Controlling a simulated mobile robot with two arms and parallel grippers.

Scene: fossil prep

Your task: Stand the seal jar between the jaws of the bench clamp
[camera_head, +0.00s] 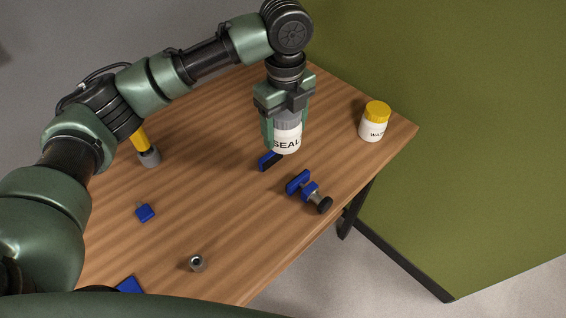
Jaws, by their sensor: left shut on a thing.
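The seal jar (287,138) is white with a grey lid and the word SEAL on its label. My left gripper (286,122) points down and is shut on it, and the jar is upright. The blue bench clamp (303,187) is on the wooden table, with one jaw plate (267,161) at the back left and the other jaw with a dark screw knob at the front right. The jar appears above and just behind the gap, partly over the back jaw in the picture. Its exact height over the table is hard to tell. My right gripper is not in view.
A white jar with a yellow lid (375,121) stands near the table's right corner. A yellow-handled tool (147,150), a small blue block (145,212) and a small metal cylinder (197,263) are on the left and front of the wooden table (225,215). A green wall (480,130) is at right.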

